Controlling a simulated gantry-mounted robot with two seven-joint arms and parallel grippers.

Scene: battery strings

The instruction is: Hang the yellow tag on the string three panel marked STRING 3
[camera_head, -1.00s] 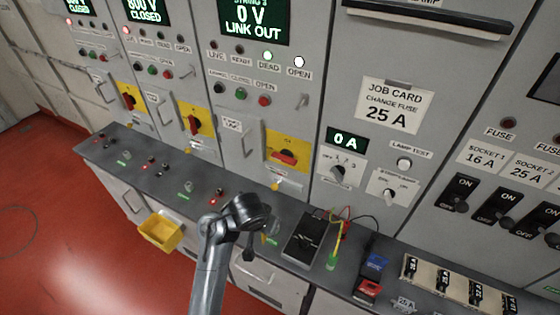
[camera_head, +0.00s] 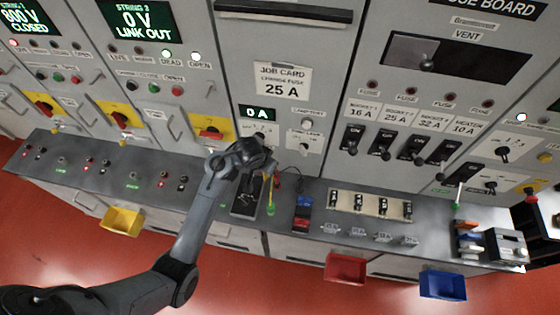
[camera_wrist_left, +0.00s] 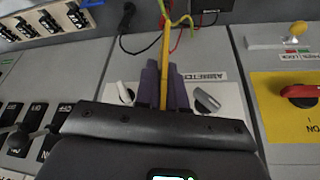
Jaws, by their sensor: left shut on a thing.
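My left gripper (camera_head: 266,165) is over the bench, in front of the meter panel. In the wrist view its purple fingers (camera_wrist_left: 163,85) are shut on a thin yellow strip (camera_wrist_left: 165,68), with yellow-green strands at its far end. The strip also shows below the gripper in the head view (camera_head: 270,184), with a green end near the bench. I cannot tell if it is the yellow tag edge-on or a lead.
A black meter (camera_head: 242,205) with leads lies beside the gripper. Fuses in a holder (camera_head: 345,195), a red bin (camera_head: 345,267), a blue bin (camera_head: 443,284) and a yellow bin (camera_head: 121,219) are around. The bench left of the meter holds small switches and lamps.

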